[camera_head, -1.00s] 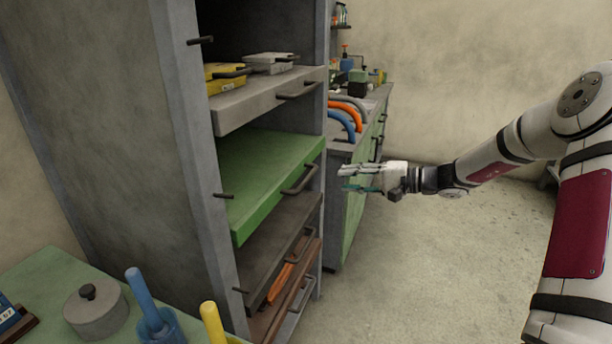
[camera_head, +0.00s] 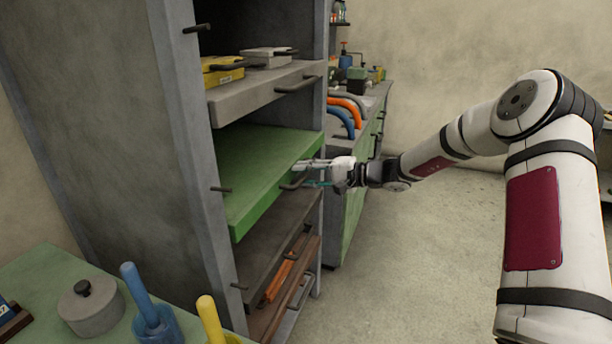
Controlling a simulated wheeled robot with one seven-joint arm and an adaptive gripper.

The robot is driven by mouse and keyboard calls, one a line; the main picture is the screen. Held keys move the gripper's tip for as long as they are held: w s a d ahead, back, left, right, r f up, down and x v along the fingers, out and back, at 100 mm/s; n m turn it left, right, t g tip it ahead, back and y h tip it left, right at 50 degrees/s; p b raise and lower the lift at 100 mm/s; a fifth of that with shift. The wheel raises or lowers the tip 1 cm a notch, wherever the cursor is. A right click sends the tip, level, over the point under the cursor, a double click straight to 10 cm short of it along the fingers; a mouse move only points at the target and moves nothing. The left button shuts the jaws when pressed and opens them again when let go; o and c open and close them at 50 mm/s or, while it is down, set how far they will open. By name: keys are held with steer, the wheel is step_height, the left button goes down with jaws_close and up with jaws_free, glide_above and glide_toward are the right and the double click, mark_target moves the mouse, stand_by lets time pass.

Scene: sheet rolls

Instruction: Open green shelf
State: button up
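The green shelf (camera_head: 262,165) is a flat green board in the grey cabinet, in the middle of its stack of shelves. Its front edge stands a little forward of the cabinet's near side post. Dark handles show on its front, one at the near left (camera_head: 221,189) and one at the right (camera_head: 290,185). My gripper (camera_head: 303,173) is at the right handle, pointing left toward the shelf front. Its two fingers are apart, one above the other, and partly cover the handle. I cannot tell whether they touch the handle.
A grey shelf (camera_head: 262,92) with a yellow case and a grey case is above. Dark and brown shelves (camera_head: 265,262) are below. A green bench (camera_head: 28,275) with a pot and blue and yellow handles is at lower left. Floor to the right is clear.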

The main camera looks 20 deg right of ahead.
jaws_close()
steer(key=f+p+v, duration=0.2)
steer(key=v, duration=1.1)
steer(key=f+p+v, duration=0.1)
steer(key=f+v, duration=0.2)
steer(key=v, duration=1)
steer(key=shift+s+d+p, duration=0.35)
steer(key=shift+s+d, duration=0.1)
steer(key=shift+d, duration=0.05)
jaws_free()
steer(key=shift+d, duration=0.1)
steer(key=v, duration=1.1)
steer(key=shift+s+d, duration=0.25)
steer(key=shift+s, duration=0.05)
